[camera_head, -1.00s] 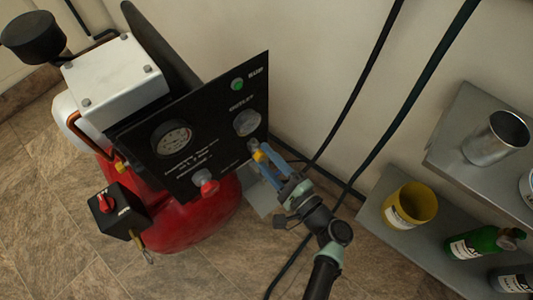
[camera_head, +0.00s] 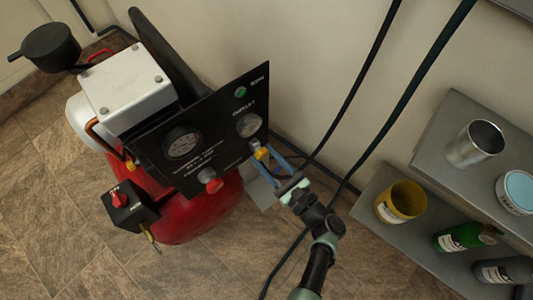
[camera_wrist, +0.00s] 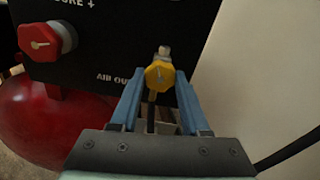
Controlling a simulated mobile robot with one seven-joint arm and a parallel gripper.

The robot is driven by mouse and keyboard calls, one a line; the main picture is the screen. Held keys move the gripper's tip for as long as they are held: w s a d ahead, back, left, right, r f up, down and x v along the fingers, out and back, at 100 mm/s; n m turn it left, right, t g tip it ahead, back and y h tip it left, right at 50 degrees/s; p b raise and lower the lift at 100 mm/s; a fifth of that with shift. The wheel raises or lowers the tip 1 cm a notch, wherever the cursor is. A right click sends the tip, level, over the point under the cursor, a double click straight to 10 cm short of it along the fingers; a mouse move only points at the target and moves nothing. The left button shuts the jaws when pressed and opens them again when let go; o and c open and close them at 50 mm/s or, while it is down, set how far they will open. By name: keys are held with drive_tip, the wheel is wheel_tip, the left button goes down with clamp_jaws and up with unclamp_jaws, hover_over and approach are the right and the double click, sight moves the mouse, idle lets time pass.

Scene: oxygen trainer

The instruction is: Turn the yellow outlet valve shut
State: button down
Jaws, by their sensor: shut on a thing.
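The yellow outlet valve (camera_head: 262,153) sits at the lower right of the black panel (camera_head: 217,122), below the outlet gauge (camera_head: 248,125). In the wrist view the yellow knob (camera_wrist: 159,75) is centred, with a small metal fitting above it and the "AIR OUT" lettering to its left. My gripper (camera_head: 264,156) has its blue fingers on either side of the knob and is shut on it. In the wrist view the fingers (camera_wrist: 158,84) flank the knob; the exact contact is hard to see.
A red regulator knob (camera_head: 213,185) is left of the valve on the panel. The red tank (camera_head: 195,222) and black switch box (camera_head: 126,206) are below. Dark hoses hang along the wall at right. Grey shelves (camera_head: 445,160) hold cans and bottles further right.

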drive_tip(key=shift+s+m+p, duration=0.1)
drive_tip(key=shift+m+p, duration=0.7)
drive_tip(key=shift+m, duration=1.5)
drive_tip(key=shift+c, duration=1.9)
unclamp_jaws()
drive_tip(key=v, duration=1.2)
drive_tip(key=shift+s+d+p, duration=0.2)
drive_tip(key=shift+s+p, duration=0.15)
